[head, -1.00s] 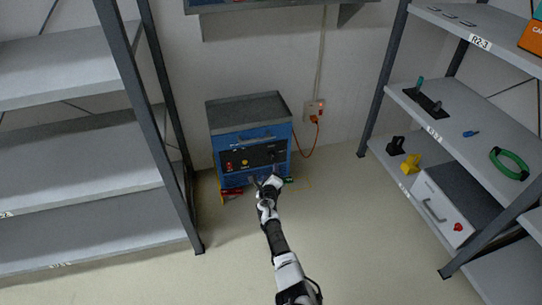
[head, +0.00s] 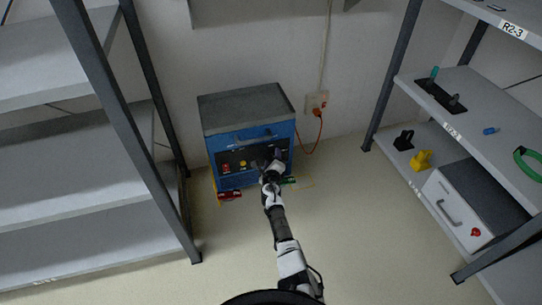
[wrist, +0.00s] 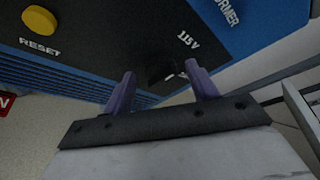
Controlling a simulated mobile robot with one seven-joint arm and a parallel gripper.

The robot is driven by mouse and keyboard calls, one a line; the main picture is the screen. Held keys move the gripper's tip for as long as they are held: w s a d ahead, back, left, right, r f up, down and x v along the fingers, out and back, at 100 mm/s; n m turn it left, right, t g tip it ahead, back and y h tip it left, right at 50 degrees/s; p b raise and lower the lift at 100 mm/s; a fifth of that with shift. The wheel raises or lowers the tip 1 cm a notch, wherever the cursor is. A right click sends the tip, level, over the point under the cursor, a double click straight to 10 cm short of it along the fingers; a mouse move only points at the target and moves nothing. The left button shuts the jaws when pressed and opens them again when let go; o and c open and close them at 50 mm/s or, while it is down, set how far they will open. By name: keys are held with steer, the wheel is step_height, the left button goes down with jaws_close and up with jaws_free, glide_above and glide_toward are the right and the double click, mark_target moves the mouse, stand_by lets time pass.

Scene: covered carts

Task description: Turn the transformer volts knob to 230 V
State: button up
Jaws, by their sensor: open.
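The blue transformer (head: 222,141) stands on the floor by the back wall, with a black front panel (head: 255,158). In the wrist view, the dark volts knob (wrist: 162,72) shows partly, small and dim, near the lower edge of the panel. The label 115V (wrist: 188,39) is printed close to it; no 230 V mark is readable. My gripper (wrist: 160,76) is open, its two purple fingers on either side of the knob in the picture. I cannot tell whether they touch it. In the head view my gripper (head: 270,165) covers the panel's right part and hides the knob.
A yellow RESET button (wrist: 39,19) is left of the knob; a red button (head: 226,168) also sits on the panel. Shelves stand at left (head: 90,185) and right (head: 490,135). An orange cable (head: 319,130) hangs from the wall socket. Open floor lies in front.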

steer(key=shift+w, duration=0.2)
steer(key=c, duration=1)
